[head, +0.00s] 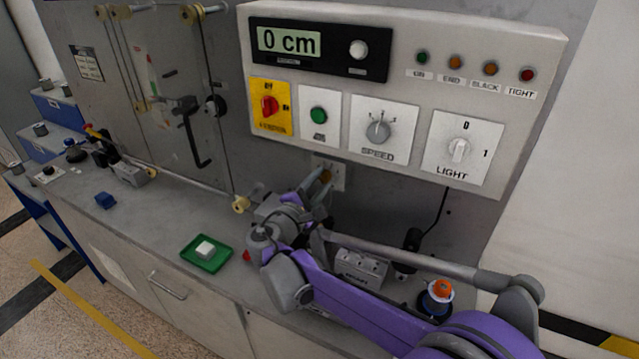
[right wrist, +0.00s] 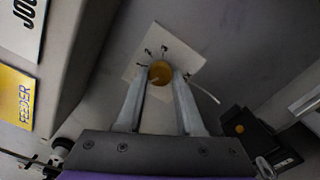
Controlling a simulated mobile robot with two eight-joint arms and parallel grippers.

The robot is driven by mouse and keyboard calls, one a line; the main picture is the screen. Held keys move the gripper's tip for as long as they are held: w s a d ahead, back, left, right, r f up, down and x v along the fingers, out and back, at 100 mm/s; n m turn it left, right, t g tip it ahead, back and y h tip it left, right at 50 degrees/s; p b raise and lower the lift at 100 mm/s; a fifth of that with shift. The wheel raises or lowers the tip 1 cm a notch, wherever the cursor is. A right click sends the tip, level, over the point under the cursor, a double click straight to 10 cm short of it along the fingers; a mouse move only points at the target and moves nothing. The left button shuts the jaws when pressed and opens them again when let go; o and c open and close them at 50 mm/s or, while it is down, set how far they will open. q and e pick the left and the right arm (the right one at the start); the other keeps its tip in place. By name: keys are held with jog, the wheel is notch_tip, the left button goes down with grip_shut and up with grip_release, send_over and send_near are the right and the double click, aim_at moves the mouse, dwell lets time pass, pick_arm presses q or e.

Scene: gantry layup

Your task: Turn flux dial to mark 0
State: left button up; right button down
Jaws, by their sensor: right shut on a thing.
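The flux dial, an amber round knob (right wrist: 160,73) on a pale square plate (right wrist: 182,50), sits between my right gripper's fingertips (right wrist: 160,80) in the right wrist view. The two fingers are closed on either side of it. Small dark marks surround the knob, too small to read; where its pointer stands I cannot tell. In the head view the knob (head: 325,177) and its plate (head: 339,174) are low on the grey panel, partly hidden by my right gripper (head: 319,187). My left gripper is not in view.
The control box (head: 400,90) overhangs the dial, with a display reading 0 cm, a speed knob (head: 378,131) and a light switch (head: 459,149). A green tray (head: 207,254) with a white block lies on the bench. An orange-topped knob (head: 441,291) stands at the right.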

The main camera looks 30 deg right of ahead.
jog(key=shift+n, duration=0.7)
jog(key=c, duration=0.5)
grip_release()
jog(key=b+v, duration=0.1)
jog(key=v, duration=1)
jog(key=shift+d, duration=0.1)
